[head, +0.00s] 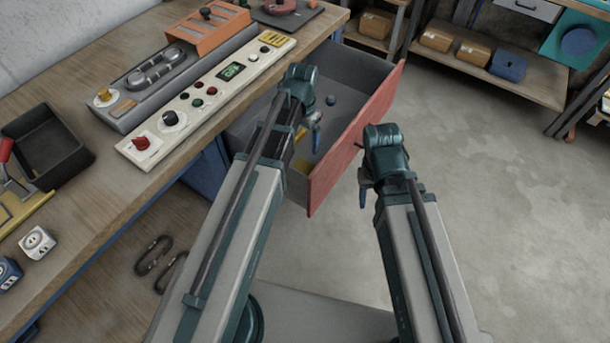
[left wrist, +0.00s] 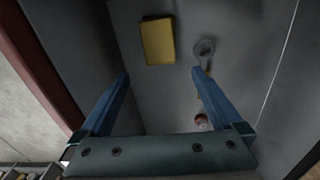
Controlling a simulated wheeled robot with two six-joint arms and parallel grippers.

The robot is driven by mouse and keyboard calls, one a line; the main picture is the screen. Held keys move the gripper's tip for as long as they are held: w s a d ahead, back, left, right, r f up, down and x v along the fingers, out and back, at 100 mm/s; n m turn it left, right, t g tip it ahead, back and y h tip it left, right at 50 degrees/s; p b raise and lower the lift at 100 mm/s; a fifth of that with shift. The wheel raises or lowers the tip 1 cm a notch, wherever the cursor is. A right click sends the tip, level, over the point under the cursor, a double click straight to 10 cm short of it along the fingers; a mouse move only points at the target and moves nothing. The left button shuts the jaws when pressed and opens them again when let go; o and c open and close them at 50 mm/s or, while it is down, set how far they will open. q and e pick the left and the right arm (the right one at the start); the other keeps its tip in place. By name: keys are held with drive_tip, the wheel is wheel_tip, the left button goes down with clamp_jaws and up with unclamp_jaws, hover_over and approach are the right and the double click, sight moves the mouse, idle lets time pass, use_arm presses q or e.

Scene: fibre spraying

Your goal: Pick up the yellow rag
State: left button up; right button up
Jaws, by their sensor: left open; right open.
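The yellow rag (left wrist: 157,41) shows in the left wrist view as a flat folded rectangle on the grey drawer floor, just beyond the fingertips. In the head view a yellow patch (head: 301,165) low in the drawer appears to be it, partly hidden by my left arm. My left gripper (left wrist: 160,74) is open and empty above the drawer floor, pointing down, with the rag apart from its blue fingers. My right gripper (head: 363,190) is open, outside the drawer to the right of its red front, and mostly hidden by its own wrist.
The open drawer has a red front (head: 357,138) and grey walls around my left gripper. A grey ring-shaped item (left wrist: 204,50) and a small red-and-white item (left wrist: 201,119) lie inside. The workbench (head: 100,210) with a control panel (head: 207,98) stands left. Floor at right is clear.

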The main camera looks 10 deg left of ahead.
use_arm(q)
drive_tip(key=b, duration=0.9)
hover_over(303, 166)
drive_tip(key=shift+f, duration=4.3)
drive_tip(key=shift+f, duration=0.1)
wheel_tip(303, 166, down, 5)
drive_tip(key=b, duration=0.5)
drive_tip(key=shift+f, duration=0.1)
drive_tip(key=c, duration=1.2)
drive_tip(key=shift+r, duration=0.2)
wheel_tip(303, 166, up, 10)
drive_tip(key=p, duration=1)
